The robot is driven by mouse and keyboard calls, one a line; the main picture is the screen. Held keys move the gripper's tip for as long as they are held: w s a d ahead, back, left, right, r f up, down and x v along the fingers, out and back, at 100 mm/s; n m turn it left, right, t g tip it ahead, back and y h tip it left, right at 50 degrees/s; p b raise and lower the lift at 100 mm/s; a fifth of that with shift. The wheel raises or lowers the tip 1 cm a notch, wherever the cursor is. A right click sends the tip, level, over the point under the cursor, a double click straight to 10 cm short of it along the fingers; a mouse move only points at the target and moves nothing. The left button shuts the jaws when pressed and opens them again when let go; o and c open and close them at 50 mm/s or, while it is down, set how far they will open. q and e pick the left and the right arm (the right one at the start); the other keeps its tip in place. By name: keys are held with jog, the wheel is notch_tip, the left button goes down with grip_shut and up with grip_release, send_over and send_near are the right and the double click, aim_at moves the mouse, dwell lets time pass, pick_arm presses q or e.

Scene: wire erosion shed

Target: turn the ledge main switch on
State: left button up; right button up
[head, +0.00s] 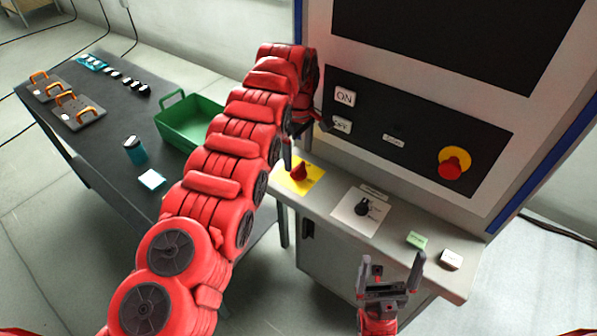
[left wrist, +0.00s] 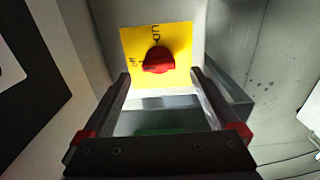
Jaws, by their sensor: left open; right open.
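The ledge main switch is a red rotary knob (head: 299,172) on a yellow plate (head: 312,184), at the left end of the machine's ledge. In the left wrist view the knob (left wrist: 158,61) shows on its yellow plate (left wrist: 178,38), with dark markings above it and to its left; which marking it points to is unclear. My left gripper (head: 306,147) is open above the ledge close to the knob. In its wrist view the knob appears between and beyond the fingertips, with nothing gripped. My right gripper (head: 392,260) is open and empty in front of the ledge.
The ledge (head: 330,222) also carries a black knob (head: 363,207) on a white plate, a green label (head: 417,240) and a white block (head: 452,259). Above is a panel with a red emergency button (head: 454,164). A dark table (head: 100,150) holds a green bin (head: 190,122).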

aim_at(299, 166)
pick_arm(q)
jog(key=f+p, duration=0.1)
jog(key=f, duration=0.2)
jog(key=shift+w+f, duration=0.2)
jog(key=shift+s+f, duration=0.1)
jog(key=shift+f, duration=0.15)
